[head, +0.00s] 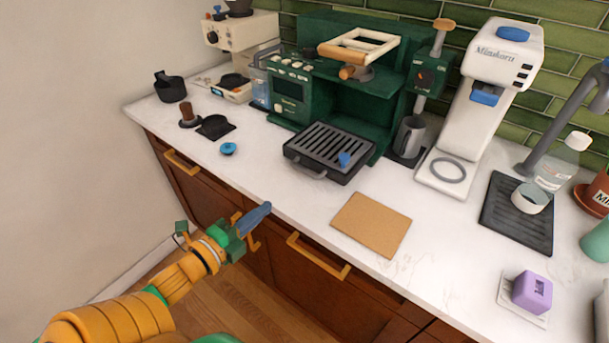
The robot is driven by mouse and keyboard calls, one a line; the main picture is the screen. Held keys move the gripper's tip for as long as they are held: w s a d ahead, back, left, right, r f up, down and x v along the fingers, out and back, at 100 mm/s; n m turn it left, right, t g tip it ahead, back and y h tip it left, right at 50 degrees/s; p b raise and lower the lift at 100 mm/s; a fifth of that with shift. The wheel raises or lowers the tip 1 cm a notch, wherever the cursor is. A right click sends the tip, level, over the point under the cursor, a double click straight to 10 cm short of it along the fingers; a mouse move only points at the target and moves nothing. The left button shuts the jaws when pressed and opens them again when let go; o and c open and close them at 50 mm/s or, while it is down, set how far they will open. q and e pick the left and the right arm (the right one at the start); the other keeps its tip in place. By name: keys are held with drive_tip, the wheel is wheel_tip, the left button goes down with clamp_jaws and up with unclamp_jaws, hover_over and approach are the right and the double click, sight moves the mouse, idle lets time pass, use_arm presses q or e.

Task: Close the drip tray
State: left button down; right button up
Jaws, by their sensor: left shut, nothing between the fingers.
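The drip tray (328,150) is a dark slatted tray that sticks out from the base of the green coffee machine (387,95) over the white counter. A curved handle shows at its front, and a small blue item (344,159) sits on its slats. My left gripper (262,210) is shut and empty. It is in front of the counter's edge, below and to the left of the tray, apart from it. My right gripper is not in view.
A cork board (371,224) lies right of the tray. A small blue-topped lid or tamper (228,149) lies to its left. A steel jug (409,137) and a white machine (483,105) stand right. Drawer handles (318,256) jut from the cabinet front.

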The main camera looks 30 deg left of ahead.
use_arm(q)
drive_tip(key=w, duration=0.8)
drive_tip(key=w+p, duration=0.1)
drive_tip(key=w, duration=0.3)
drive_tip(key=shift+w+d+f, duration=0.2)
drive_tip(key=shift+d+f, duration=0.05)
drive_tip(key=shift+f, duration=0.1)
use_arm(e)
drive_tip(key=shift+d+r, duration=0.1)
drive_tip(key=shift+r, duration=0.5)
